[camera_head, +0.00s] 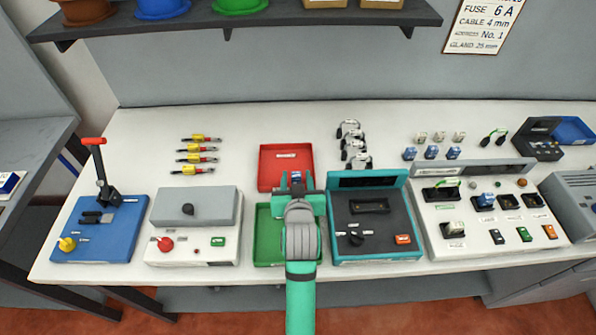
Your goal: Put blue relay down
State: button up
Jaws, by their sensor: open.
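A blue relay (296,175) shows between the fingers of my gripper (296,182), at the front part of the red tray (272,183). The fingers stand apart on either side of the relay, and my gripper is open. The relay's lower part is hidden by the gripper, so I cannot tell whether it touches the tray floor. The green tray (262,235) lies in front of the red one, partly covered by my arm. Several more blue relays are on the right: a loose row (431,152) behind the white panel and one in the panel (486,200).
A teal-framed tester (375,225) stands close to the right of my gripper. A grey-lidded box (195,210) and a blue lever press (95,225) stand to the left. The white panel (470,240) is farther right. A shelf (235,25) hangs above the bench.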

jog(key=v, duration=0.7)
jog(key=shift+w, duration=0.1)
